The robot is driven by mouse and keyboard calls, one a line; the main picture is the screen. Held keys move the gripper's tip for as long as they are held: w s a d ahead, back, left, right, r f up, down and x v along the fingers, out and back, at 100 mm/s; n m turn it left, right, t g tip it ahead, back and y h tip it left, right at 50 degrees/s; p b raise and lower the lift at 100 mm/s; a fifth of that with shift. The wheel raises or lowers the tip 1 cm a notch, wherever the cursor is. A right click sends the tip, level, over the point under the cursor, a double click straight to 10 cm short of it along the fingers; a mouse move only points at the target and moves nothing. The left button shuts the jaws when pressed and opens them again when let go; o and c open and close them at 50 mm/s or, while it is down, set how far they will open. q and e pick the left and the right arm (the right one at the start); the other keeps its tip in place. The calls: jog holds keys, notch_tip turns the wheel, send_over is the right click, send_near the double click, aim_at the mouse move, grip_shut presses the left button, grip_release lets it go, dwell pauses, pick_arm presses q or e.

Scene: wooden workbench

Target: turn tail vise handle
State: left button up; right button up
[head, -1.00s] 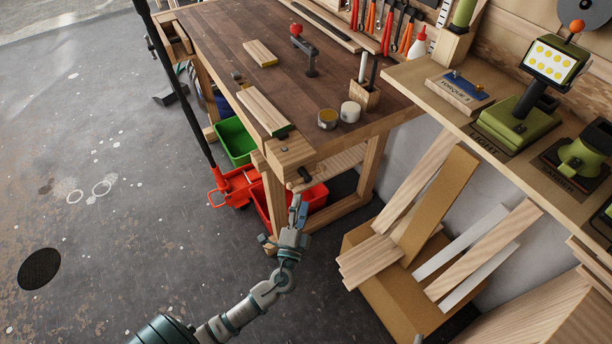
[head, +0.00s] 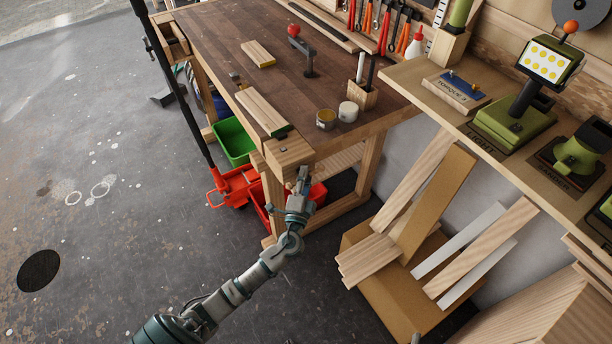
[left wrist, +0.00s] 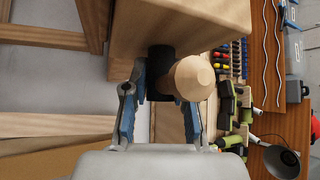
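The tail vise is a wooden block (head: 288,152) at the near end of the workbench; it fills the top of the left wrist view (left wrist: 190,22). Its handle has a dark hub (left wrist: 160,66) and a pale round wooden end (left wrist: 194,77), both in the left wrist view. In the head view my gripper mostly hides the handle. My left gripper (head: 302,176) is at the handle, its blue fingers (left wrist: 162,98) spread apart with the dark part between their tips. I cannot tell whether they touch it.
A striped board (head: 263,110) lies on the bench top behind the vise. A red bin (head: 318,194) and a green bin (head: 235,140) are below. Leaning planks in a cardboard box (head: 385,285) stand to the right.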

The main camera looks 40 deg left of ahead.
pick_arm(q)
jog(key=shift+f, duration=0.1)
grip_shut()
